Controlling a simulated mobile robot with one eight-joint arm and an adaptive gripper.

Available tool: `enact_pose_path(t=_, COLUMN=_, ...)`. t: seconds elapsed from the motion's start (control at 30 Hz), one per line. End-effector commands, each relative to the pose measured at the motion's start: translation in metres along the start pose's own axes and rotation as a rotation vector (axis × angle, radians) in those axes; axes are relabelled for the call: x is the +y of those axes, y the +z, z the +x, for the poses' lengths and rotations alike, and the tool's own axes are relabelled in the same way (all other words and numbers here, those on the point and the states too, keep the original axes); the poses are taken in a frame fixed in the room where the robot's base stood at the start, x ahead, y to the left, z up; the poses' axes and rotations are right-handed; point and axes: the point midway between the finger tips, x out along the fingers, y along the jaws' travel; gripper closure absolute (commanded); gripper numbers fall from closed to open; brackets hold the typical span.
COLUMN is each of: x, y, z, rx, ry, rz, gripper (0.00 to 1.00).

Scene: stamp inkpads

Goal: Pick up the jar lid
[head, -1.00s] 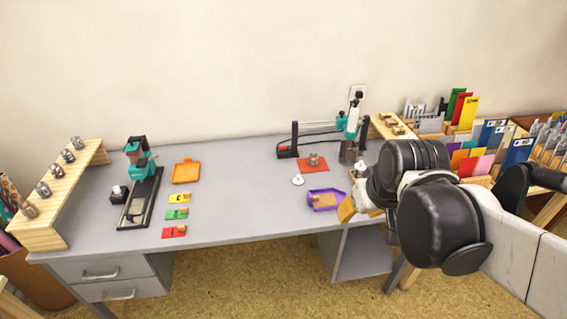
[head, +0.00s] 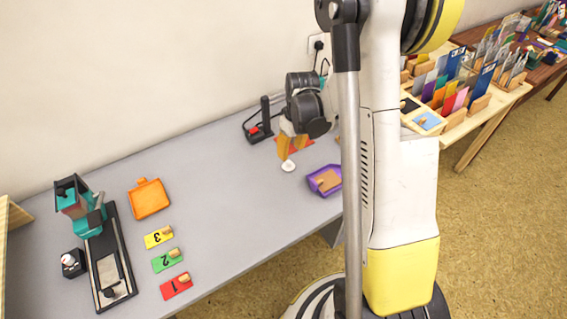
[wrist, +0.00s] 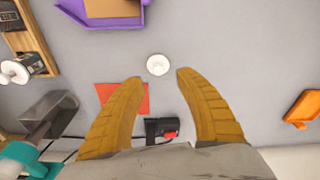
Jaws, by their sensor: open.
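The jar lid is a small white disc with a knob (head: 288,166), lying on the grey desk in front of the red mat in the head view. In the wrist view the lid (wrist: 158,65) lies centred just beyond the gap between my fingertips. My gripper (wrist: 160,77) is open and empty, its two yellow-brown fingers spread on either side. In the head view my gripper (head: 289,152) hangs close behind the lid. I cannot tell its exact height over the desk.
The red mat (wrist: 140,108) and a black device with a red button (wrist: 160,131) lie below the fingers. A purple tray (head: 324,181) is right of the lid. An orange tray (head: 149,199) and numbered cards (head: 167,260) are left. The desk middle is clear.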

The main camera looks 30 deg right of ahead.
Motion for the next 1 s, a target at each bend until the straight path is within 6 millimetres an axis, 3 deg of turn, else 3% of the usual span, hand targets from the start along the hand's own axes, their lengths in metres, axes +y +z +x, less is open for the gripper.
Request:
enact_pose_path(t=0.1, x=0.0, y=-0.001, z=0.023, rx=0.0, ry=0.0, rz=0.0, gripper=0.58)
enact_pose_path(t=0.27, x=0.001, y=-0.001, z=0.035, rx=0.001, ry=0.0, rz=0.0, gripper=0.58)
enact_pose_path(t=0.53, x=0.006, y=-0.004, z=0.075, rx=0.001, ry=0.0, rz=0.0, gripper=0.58)
enact_pose_path(t=0.8, x=0.005, y=-0.004, z=0.079, rx=0.002, ry=0.0, rz=0.0, gripper=0.58)
enact_pose_path(t=0.83, x=0.005, y=-0.004, z=0.079, rx=0.002, ry=0.0, rz=0.0, gripper=0.62)
enact_pose_path(t=0.97, x=0.005, y=-0.004, z=0.079, rx=0.002, ry=0.0, rz=0.0, gripper=0.97)
enact_pose_path(t=1.0, x=0.005, y=-0.004, z=0.079, rx=0.002, ry=0.0, rz=0.0, gripper=0.98)
